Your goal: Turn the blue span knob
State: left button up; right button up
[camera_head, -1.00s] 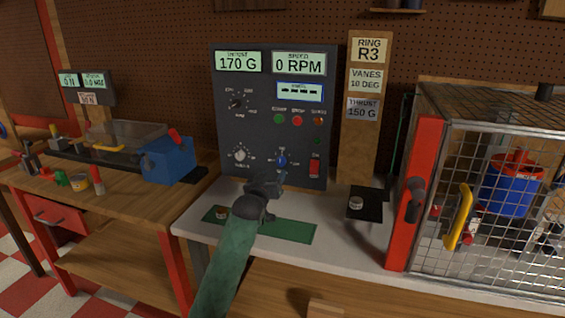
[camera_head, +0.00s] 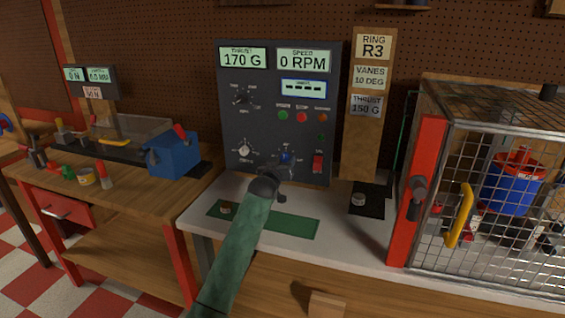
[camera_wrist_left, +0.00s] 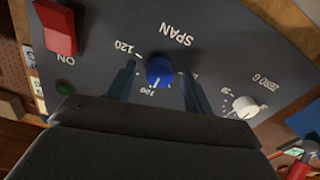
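The blue span knob (camera_head: 285,157) is low on the dark control panel (camera_head: 232,125). In the left wrist view the round blue knob (camera_wrist_left: 159,71) has a white pointer mark and sits below the word SPAN on a printed scale. My left gripper (camera_head: 283,163) is in front of the panel at the knob and partly covers it. In the wrist view its two fingers (camera_wrist_left: 160,72) are apart, one on each side of the knob, with gaps visible. The thrust display (camera_head: 243,58) reads 170 G. My right gripper is not in view.
A white zero knob (camera_wrist_left: 245,106) is beside the span knob, and a red switch (camera_wrist_left: 57,27) is on its other side. A sign post (camera_head: 369,140) reads thrust 150 G. A wire cage (camera_head: 490,240) stands at the right.

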pick_arm(q)
jog(key=c, duration=0.9)
